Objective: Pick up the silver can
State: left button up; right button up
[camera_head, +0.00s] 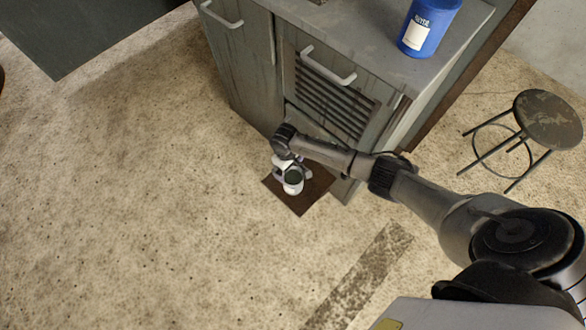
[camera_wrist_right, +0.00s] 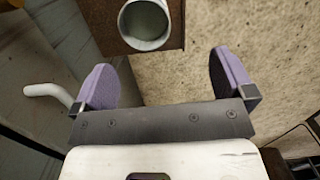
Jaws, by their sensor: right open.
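The silver can (camera_head: 292,186) stands on a brown square board on the floor, in front of the cabinet. Its top looks dark and greenish in the head view. In the right wrist view the can (camera_wrist_right: 146,42) shows at the top edge, with a pale round rim and a grey-green inside; it is partly cut off. My right gripper (camera_wrist_right: 163,75) is open, with its two purple-padded fingers apart and nothing between them. The can lies beyond the fingertips, nearer the left finger. In the head view my right wrist hides most of this gripper. My left gripper is not in view.
The brown board (camera_head: 302,207) lies close to the grey cabinet (camera_head: 240,70), which has protruding handles (camera_head: 328,66). A blue container (camera_head: 428,27) stands on the cabinet top. A round stool (camera_head: 548,118) is at the right. The speckled floor at the left is clear.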

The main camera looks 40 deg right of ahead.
jog(key=shift+m, duration=0.4)
jog(key=d+f+b, duration=0.1)
jog(key=f+b, duration=0.3)
jog(key=f, duration=0.1)
jog(key=f+b, duration=0.4)
jog(key=f, duration=0.2)
jog(key=d+f+b, duration=0.1)
jog(key=f+b, duration=0.4)
jog(key=f, duration=0.1)
jog(key=shift+w+d+f, duration=0.1)
jog(key=shift+w+d, duration=0.15)
jog(key=shift+d, duration=0.05)
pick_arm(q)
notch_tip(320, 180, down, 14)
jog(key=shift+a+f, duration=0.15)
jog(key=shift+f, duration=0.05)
pick_arm(e)
jog(key=c, duration=1)
jog(key=shift+c, duration=0.5)
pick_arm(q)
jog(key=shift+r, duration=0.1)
